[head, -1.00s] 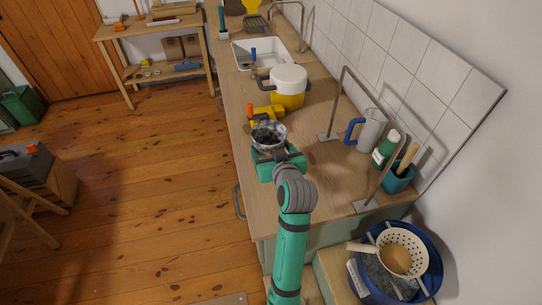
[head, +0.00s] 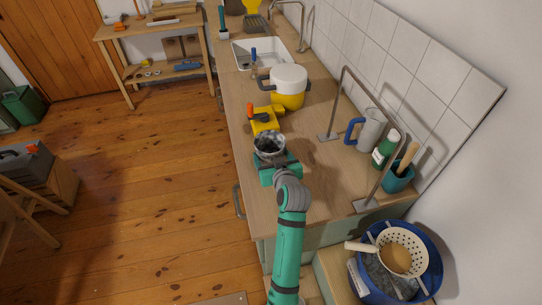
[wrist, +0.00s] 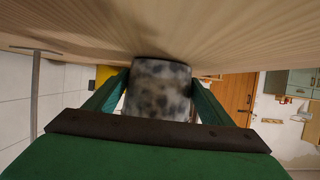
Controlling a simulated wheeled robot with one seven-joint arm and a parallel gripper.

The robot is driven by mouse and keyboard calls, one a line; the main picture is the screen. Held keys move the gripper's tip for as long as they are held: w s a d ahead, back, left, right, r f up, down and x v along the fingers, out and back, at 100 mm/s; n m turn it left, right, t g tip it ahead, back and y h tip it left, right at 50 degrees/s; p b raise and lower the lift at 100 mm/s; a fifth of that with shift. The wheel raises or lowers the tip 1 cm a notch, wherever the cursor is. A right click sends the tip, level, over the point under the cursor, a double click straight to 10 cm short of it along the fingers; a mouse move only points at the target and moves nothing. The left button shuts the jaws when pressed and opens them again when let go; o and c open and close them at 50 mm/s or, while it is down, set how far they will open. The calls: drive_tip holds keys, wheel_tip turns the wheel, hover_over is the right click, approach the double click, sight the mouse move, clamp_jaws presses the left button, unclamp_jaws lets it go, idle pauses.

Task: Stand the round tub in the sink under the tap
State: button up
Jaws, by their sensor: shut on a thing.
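The round tub (head: 269,142), grey and mottled with dark patches, is upright over the near part of the counter in the head view. My gripper (head: 270,155) is shut on it. In the wrist view the tub (wrist: 162,88) sits between the two green fingers, close to the counter surface; whether it touches the wood I cannot tell. The white sink (head: 292,60) is set in the counter farther up, beyond the tub. The tap (head: 301,22) rises at the sink's far right side, its spout reaching over the basin.
Between tub and sink are a yellow tool with an orange-tipped handle (head: 264,120) and a yellow-and-white pot (head: 288,87). A metal frame (head: 345,100), mug (head: 370,130) and green bottle (head: 386,148) line the right.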

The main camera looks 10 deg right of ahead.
drive_tip(key=shift+f, duration=0.2)
drive_tip(key=o, duration=1.3)
drive_tip(key=shift+a, duration=0.1)
drive_tip(key=shift+r, duration=0.1)
drive_tip(key=shift+s+r, duration=0.1)
drive_tip(key=shift+r, duration=0.05)
drive_tip(key=v, duration=1.1)
drive_tip(key=shift+s+r, duration=0.1)
drive_tip(key=shift+s, duration=0.3)
drive_tip(key=shift+a, duration=0.1)
